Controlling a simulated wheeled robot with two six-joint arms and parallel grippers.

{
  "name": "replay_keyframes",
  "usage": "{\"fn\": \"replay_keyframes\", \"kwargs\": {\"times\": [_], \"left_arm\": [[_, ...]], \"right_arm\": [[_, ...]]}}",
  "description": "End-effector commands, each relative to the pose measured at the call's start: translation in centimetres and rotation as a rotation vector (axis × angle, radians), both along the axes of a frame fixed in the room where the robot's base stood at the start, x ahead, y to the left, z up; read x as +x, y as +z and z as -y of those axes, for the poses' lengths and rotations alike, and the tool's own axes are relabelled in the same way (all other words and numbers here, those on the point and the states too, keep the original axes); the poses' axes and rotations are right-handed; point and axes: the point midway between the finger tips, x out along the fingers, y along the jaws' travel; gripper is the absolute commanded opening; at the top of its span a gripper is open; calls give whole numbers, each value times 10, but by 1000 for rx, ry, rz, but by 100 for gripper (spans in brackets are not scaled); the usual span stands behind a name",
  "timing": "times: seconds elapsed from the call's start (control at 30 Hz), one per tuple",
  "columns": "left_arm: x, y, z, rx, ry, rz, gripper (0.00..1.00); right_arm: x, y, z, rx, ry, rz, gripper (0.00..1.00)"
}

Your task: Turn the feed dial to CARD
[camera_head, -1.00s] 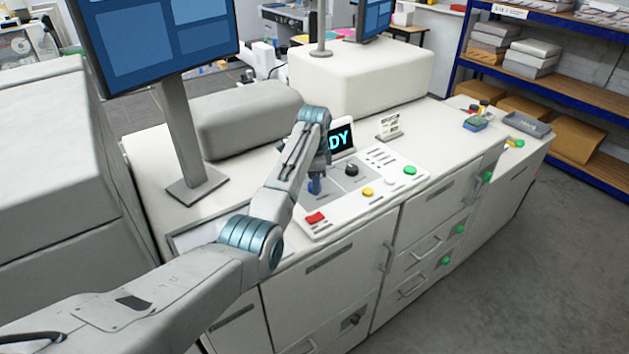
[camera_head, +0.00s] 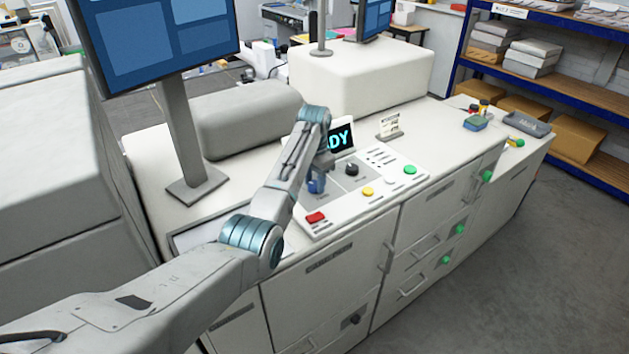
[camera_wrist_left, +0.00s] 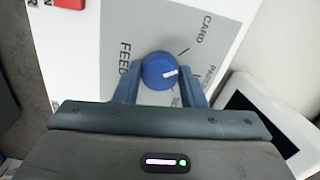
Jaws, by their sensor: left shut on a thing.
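The feed dial (camera_wrist_left: 158,70) is a round blue knob with a white pointer mark, on a grey panel marked FEED. In the left wrist view its pointer aims right, towards a partly hidden label starting "PAP". The CARD label (camera_wrist_left: 208,26) and a tick line lie above and right of the pointer. My left gripper (camera_wrist_left: 160,84) has one finger on each side of the dial and is shut on it. In the head view the left gripper (camera_head: 316,185) reaches down to the panel, and my wrist covers most of the dial. My right gripper is not in view.
A black knob (camera_head: 351,169) stands right of the dial on the control panel (camera_head: 336,208). A red button (camera_head: 315,217), a yellow button (camera_head: 367,192) and a green button (camera_head: 410,170) are near. A display (camera_head: 340,139) stands behind, close to my wrist.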

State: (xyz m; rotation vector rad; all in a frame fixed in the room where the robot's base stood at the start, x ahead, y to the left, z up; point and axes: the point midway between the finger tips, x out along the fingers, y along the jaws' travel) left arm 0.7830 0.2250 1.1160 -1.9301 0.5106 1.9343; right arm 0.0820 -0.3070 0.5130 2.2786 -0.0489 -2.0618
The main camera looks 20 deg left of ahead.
Motion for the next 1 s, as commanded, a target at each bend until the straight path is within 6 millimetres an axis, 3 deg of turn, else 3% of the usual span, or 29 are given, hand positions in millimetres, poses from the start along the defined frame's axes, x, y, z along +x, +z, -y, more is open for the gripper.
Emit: {"fn": "replay_keyframes", "kwargs": {"times": [0.4,1.0], "left_arm": [[2,4,-1,1,221,9,14],[3,5,-1,0,263,11,14]], "right_arm": [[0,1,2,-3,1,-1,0],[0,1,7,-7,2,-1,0]]}}
